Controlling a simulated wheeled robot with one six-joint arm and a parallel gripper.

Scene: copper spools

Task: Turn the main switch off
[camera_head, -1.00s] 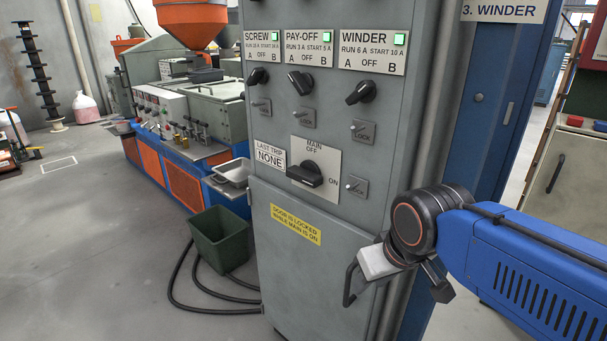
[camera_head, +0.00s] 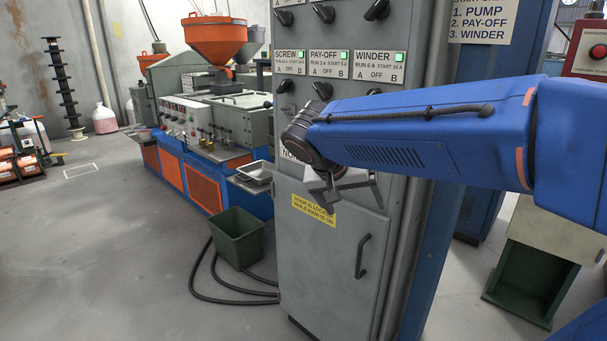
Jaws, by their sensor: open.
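The grey control cabinet (camera_head: 335,265) stands in the middle of the head view. Its main switch is hidden now behind my arm and gripper; only part of the "NONE" plate (camera_head: 291,154) beside it shows. A second earlier the main switch's black handle lay sideways, pointing at ON. My gripper (camera_head: 353,205) is in front of the cabinet, fingers downward, near the top of the door and just right of the yellow label (camera_head: 314,210). It is open, with nothing between its fingers. Whether it touches the cabinet I cannot tell.
Green lamps are lit on the SCREW (camera_head: 290,62), PAY-OFF (camera_head: 329,64) and WINDER (camera_head: 379,68) plates. The door handle (camera_head: 362,256) sticks out below my gripper. A green bin (camera_head: 238,238) and black hoses (camera_head: 215,292) lie left of the cabinet.

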